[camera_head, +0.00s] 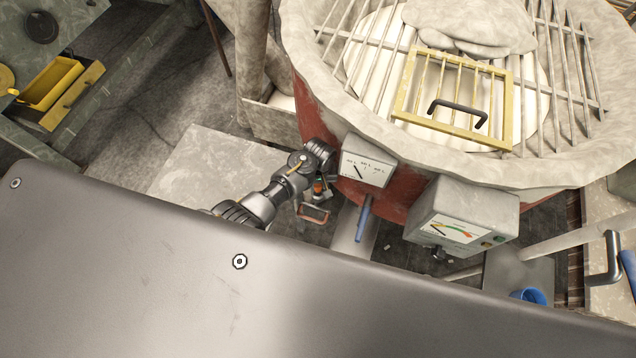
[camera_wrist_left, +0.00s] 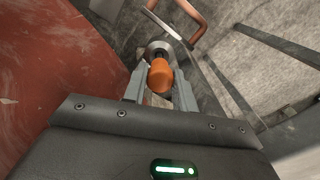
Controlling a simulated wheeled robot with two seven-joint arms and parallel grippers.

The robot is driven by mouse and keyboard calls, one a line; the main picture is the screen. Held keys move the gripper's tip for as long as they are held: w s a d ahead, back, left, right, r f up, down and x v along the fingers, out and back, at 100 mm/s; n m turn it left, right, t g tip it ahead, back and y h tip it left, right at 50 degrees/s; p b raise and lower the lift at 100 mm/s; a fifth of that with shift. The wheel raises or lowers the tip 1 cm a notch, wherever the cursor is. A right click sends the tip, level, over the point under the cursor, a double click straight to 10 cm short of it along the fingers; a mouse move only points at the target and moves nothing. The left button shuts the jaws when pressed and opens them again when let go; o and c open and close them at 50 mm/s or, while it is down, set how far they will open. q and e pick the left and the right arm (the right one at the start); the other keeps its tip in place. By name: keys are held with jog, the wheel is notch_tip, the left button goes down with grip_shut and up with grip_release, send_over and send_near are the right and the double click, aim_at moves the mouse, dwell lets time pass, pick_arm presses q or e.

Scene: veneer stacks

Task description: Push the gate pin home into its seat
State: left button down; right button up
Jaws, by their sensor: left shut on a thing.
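The gate pin (camera_wrist_left: 160,75) shows its orange knob and a short dark shaft in the left wrist view. The shaft points at a grey metal ring or collar (camera_wrist_left: 160,47), which looks like the seat; how deep the pin sits in it I cannot tell. My left gripper (camera_wrist_left: 163,82) is shut on the pin, one finger on each side of the orange knob. In the head view my left gripper (camera_head: 322,184) is beside the drum's lower wall, and the orange knob (camera_head: 318,188) shows small between the fingers. My right gripper is not in view.
A copper-red handle loop (camera_head: 314,213) is just below my left gripper. A large red drum (camera_head: 400,185) with a grated top stands beside it. A dial box (camera_head: 366,164), a blue-handled lever (camera_head: 363,222) and a gauge box (camera_head: 461,218) are to the right.

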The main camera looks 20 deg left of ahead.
pick_arm(q)
jog(key=shift+f+b, duration=1.25)
jog(key=shift+f, duration=0.45)
jog(key=c, duration=1)
grip_release()
jog(key=shift+c, duration=0.2)
notch_tip(320, 180, up, 11)
jog(key=shift+p, duration=0.35)
jog(key=shift+d, duration=0.1)
